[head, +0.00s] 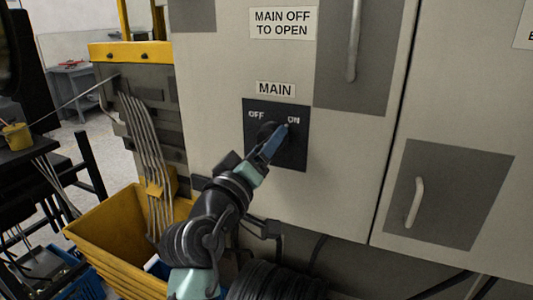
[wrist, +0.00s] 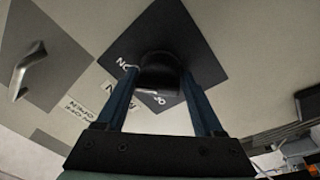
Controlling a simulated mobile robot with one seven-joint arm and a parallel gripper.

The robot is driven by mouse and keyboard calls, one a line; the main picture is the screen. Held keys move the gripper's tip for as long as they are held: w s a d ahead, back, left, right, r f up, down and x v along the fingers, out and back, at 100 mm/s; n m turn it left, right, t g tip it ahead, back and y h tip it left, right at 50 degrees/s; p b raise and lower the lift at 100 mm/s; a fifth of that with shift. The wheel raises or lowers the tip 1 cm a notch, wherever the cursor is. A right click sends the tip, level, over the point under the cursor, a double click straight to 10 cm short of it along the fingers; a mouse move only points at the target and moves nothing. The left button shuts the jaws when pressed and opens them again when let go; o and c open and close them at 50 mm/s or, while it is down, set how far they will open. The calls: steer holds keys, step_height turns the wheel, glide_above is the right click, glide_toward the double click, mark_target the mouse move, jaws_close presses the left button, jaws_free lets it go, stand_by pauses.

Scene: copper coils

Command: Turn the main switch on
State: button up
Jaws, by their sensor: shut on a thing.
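The main switch is a black knob (wrist: 160,72) on a dark square plate (head: 293,158), under a "MAIN" label, on the light cabinet front. The plate reads "OFF" at upper left and "ON" at upper right. My gripper (head: 279,139) is at the knob from the front, its blue fingers over the plate just below "ON". In the wrist view my gripper (wrist: 158,80) has one blue finger on each side of the knob and is shut on it. In the head view the fingers partly hide the knob, so I cannot tell exactly where it points.
The cabinet has door handles at upper right (head: 357,40) and lower right (head: 415,202). Stacked yellow bins (head: 113,232) stand at lower left, with bent metal rods (head: 145,150) above them. A dark coil (head: 275,282) lies below the arm.

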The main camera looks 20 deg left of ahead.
steer(key=shift+f, duration=0.1)
stand_by(0.3)
steer(key=o, duration=1.3)
steer(key=s, duration=0.4)
steer(key=s+f+b, duration=0.1)
steer(key=s, duration=0.7)
steer(key=shift+s+a+f, duration=0.25)
steer(key=shift+s+f, duration=0.05)
steer(key=shift+s, duration=0.1)
